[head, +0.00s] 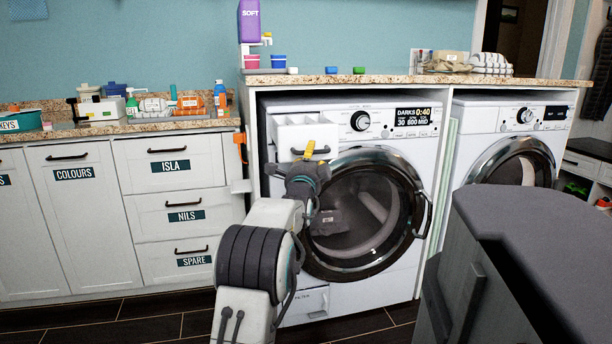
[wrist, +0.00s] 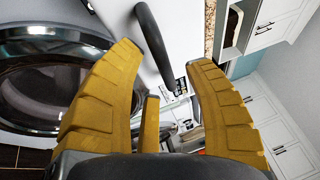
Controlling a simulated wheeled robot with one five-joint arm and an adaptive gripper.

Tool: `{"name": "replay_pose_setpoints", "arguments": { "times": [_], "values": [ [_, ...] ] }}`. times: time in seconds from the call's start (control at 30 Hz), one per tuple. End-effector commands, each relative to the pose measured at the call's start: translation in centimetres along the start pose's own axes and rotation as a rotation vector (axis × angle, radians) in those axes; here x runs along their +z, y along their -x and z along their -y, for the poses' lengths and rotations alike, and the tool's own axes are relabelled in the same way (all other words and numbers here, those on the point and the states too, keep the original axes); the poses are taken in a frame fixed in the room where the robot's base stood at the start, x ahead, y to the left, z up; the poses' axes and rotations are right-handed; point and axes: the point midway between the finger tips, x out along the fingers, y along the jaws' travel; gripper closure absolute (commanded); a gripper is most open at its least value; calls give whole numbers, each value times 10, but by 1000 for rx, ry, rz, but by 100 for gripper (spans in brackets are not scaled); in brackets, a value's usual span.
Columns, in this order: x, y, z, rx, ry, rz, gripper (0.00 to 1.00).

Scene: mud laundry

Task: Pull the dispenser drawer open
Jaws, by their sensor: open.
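The washing machine's dispenser drawer (head: 290,134) is at the upper left of the left washer (head: 380,280). It stands out from the washer front, and its open-topped compartments show. Its dark bar handle (head: 297,152) is on the drawer front, partly hidden by my gripper (head: 311,149). The dark handle (wrist: 150,35) shows between the fingertips in that view, against the white drawer front (wrist: 118,18). I cannot tell whether either finger touches it.
The washer's round glass door (head: 365,215) is shut, just below and right of the drawer. An orange item (head: 240,143) hangs at the cabinet's left edge. A counter (head: 400,80) runs above, with a purple SOFT bottle (head: 249,22). A second washer (head: 515,150) stands to the right.

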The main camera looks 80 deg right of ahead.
Motion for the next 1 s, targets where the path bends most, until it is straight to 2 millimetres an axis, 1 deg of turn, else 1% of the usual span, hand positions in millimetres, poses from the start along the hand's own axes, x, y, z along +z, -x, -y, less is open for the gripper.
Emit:
{"name": "replay_pose_setpoints", "arguments": {
  "times": [0.4,0.6,0.8,1.0],
  "values": [
    [0,51,0,1,0,0,53],
    [0,73,0,0,0,0,53],
    [0,87,0,0,0,-1,53],
    [0,94,0,-1,0,0,53]
  ]
}}
